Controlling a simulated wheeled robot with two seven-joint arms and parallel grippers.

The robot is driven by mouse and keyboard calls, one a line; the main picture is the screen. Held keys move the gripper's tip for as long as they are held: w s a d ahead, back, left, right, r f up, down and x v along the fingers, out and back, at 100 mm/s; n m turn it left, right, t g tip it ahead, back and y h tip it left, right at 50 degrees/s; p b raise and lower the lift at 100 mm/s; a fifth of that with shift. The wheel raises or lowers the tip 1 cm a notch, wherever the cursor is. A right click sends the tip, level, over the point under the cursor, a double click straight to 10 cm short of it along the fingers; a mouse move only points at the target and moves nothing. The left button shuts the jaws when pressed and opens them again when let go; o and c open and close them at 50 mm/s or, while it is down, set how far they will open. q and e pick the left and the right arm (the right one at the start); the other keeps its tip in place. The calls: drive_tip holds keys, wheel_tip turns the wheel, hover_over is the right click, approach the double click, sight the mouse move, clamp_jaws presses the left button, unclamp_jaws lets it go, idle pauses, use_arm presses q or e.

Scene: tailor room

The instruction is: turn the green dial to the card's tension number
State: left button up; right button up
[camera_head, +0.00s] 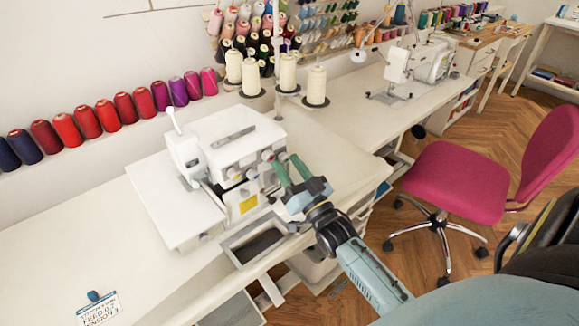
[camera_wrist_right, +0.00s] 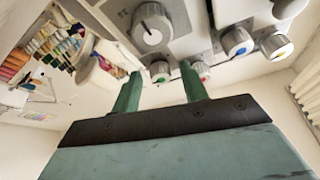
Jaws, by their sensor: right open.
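The white sewing machine (camera_head: 230,150) stands on the table with a row of grey dials on its front. In the right wrist view the green-marked dial (camera_wrist_right: 159,72) shows between my right gripper's fingertips (camera_wrist_right: 161,70); I cannot tell whether they touch it. In the head view my right gripper (camera_head: 286,163) is open at the right end of the dial row and hides part of it. The card (camera_head: 100,310) lies at the table's lower left; its last line seems to read tension 3. My left gripper is not in view.
Red-marked (camera_wrist_right: 203,70), blue-marked (camera_wrist_right: 237,42) and yellow-marked (camera_wrist_right: 277,45) dials sit close beside the green one. A larger grey dial (camera_wrist_right: 152,24) is above it. Thread cones (camera_head: 287,75) stand behind the machine. A pink chair (camera_head: 460,180) stands at right.

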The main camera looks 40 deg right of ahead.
drive_tip(key=shift+c, duration=0.3)
clamp_jaws()
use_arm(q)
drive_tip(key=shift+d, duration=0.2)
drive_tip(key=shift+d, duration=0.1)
use_arm(e)
drive_tip(key=shift+n, duration=0.3)
drive_tip(key=shift+n+y, duration=0.3)
drive_tip(key=shift+y, duration=0.1)
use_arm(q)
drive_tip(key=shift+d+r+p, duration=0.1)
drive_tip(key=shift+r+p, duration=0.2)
use_arm(e)
drive_tip(key=shift+d+n+y, duration=0.15)
drive_tip(key=shift+n+y, duration=0.8)
drive_tip(key=shift+n, duration=0.95)
drive_tip(key=shift+d+n+y, duration=0.15)
drive_tip(key=shift+n+y, duration=0.8)
drive_tip(key=shift+n, duration=0.95)
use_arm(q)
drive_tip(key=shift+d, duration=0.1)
use_arm(e)
drive_tip(key=shift+o, duration=0.3)
unclamp_jaws()
